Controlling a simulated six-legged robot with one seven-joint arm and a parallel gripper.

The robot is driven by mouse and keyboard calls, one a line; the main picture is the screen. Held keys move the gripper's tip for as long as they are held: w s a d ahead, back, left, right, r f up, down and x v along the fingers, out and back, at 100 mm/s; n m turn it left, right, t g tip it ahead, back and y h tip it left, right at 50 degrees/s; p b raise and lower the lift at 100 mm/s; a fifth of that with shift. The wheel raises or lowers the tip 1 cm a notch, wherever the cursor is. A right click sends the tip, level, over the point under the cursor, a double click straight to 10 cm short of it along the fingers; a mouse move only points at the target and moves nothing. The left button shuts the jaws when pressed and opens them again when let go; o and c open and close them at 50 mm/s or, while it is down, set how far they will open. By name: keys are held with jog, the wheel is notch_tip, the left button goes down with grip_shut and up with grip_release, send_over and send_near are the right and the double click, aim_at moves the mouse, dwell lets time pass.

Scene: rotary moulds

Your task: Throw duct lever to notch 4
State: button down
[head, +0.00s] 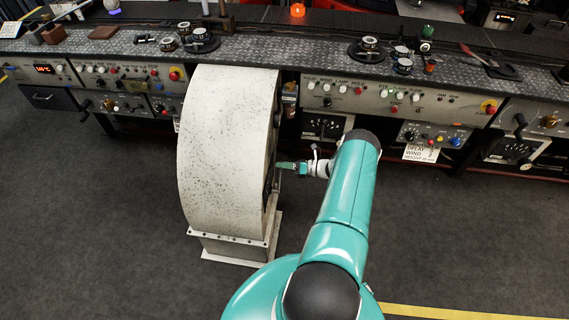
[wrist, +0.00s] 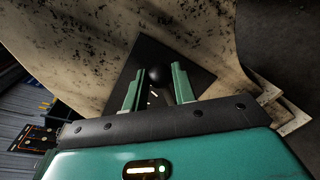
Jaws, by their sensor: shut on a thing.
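The duct lever shows in the wrist view as a round black knob (wrist: 156,74) in front of a dark diamond-shaped plate (wrist: 186,62). My gripper (wrist: 154,82) has its two green fingers on either side of the knob and is shut on the lever. The lever's shaft and most notch marks are hidden by the fingers; small pale marks show between them. In the head view my gripper (head: 283,165) is at the right side face of a tall, speckled, cream curved duct housing (head: 225,150). The lever itself cannot be made out there, and its notch cannot be read.
A long bench with control panels (head: 395,100) runs behind the housing. The housing stands on a pale bolted base (head: 236,245). A panel with a black crank (head: 521,127) is at the right. The grey floor is clear left and right.

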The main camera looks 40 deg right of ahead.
jog(key=shift+d+f, duration=0.15)
dwell(0.4)
jog(key=c, duration=1.1)
grip_release()
jog(key=shift+w+f, duration=0.1)
jog(key=shift+c, duration=0.2)
jog(key=v, duration=1.3)
jog(key=shift+s+r, duration=0.25)
jog(key=shift+s, duration=0.1)
jog(key=shift+s+d, duration=0.1)
jog(key=shift+d, duration=0.15)
